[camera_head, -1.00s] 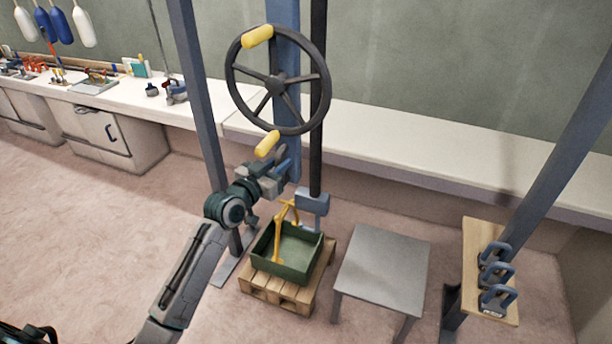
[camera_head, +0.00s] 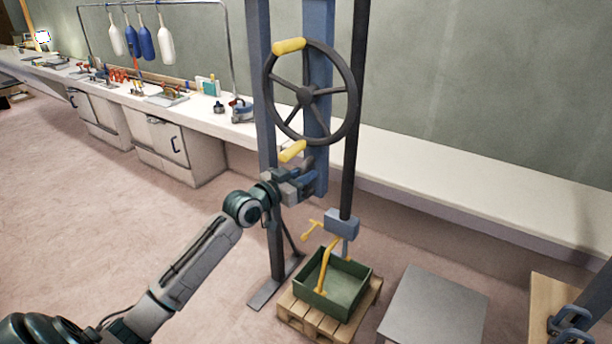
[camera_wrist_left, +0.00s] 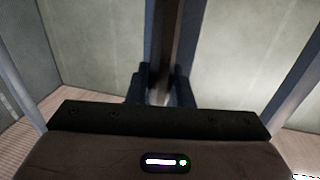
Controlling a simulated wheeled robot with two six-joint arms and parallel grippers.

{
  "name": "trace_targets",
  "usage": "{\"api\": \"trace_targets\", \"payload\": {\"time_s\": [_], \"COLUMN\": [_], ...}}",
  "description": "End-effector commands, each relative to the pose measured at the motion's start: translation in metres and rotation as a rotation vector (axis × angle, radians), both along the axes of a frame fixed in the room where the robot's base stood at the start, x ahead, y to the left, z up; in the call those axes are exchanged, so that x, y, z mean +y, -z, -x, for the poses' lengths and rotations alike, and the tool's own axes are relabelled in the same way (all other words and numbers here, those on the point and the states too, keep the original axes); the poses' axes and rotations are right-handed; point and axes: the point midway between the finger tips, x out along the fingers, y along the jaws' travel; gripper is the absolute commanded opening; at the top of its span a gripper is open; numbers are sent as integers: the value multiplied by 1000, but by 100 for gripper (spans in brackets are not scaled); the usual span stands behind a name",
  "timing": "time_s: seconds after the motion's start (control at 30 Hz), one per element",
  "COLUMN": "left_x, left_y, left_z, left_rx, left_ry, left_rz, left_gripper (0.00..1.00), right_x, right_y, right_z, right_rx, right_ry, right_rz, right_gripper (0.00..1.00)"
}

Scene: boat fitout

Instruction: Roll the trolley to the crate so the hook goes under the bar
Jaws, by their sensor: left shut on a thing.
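The trolley is the hanging blue column (camera_head: 317,65) with the black hand wheel (camera_head: 305,95) and its yellow knobs. A blue block (camera_head: 342,222) hangs low on its dark rod, with a short grey piece below that may be the hook. The green crate (camera_head: 350,300) stands on a pallet under the block, with a yellow bar (camera_head: 327,265) rising from it. Whether the hook is under the bar is unclear. My left gripper (camera_head: 298,184) is shut at the column's lower end; its grip is partly hidden. The left wrist view shows its fingers (camera_wrist_left: 161,92) around a narrow upright part.
A blue-grey post (camera_head: 267,130) stands close left of the wheel, its foot near the pallet (camera_head: 315,325). A grey table (camera_head: 435,305) is right of the crate. A white bench (camera_head: 440,170) runs along the wall behind. Open floor lies to the left.

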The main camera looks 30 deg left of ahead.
Motion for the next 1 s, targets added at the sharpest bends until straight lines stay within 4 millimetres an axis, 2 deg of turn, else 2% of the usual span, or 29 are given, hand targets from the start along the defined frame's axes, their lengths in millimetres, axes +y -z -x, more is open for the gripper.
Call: {"api": "trace_targets", "payload": {"time_s": [0.03, 0.07, 0.13, 0.43, 0.57, 0.87, 1.0], "left_x": [2, 2, 2, 1, 4, 15, 21], "left_y": [-2, -2, -2, -1, 1, 0, -2], "left_z": [-1, -1, -1, 0, 8, 55, 70], "left_rx": [-4, -4, -3, -2, 0, 3, 2], "left_ry": [-3, -3, -3, -2, -4, 0, -7], "left_rz": [-4, -5, -4, -3, -6, -11, -9], "left_gripper": [0, 26, 39, 39, 39, 39, 39], "right_x": [-1, -2, -4, -5, -5, -4, -1], "right_y": [0, -1, -1, -1, 0, -3, -15], "right_z": [0, 0, 0, 0, 0, -1, 0], "right_rx": [0, 0, 0, -1, -1, -2, -3], "right_ry": [0, -1, -2, -2, -2, -2, -1], "right_rz": [1, 2, 4, 5, 5, 4, 1], "right_gripper": [36, 36, 36, 36, 36, 36, 36]}}
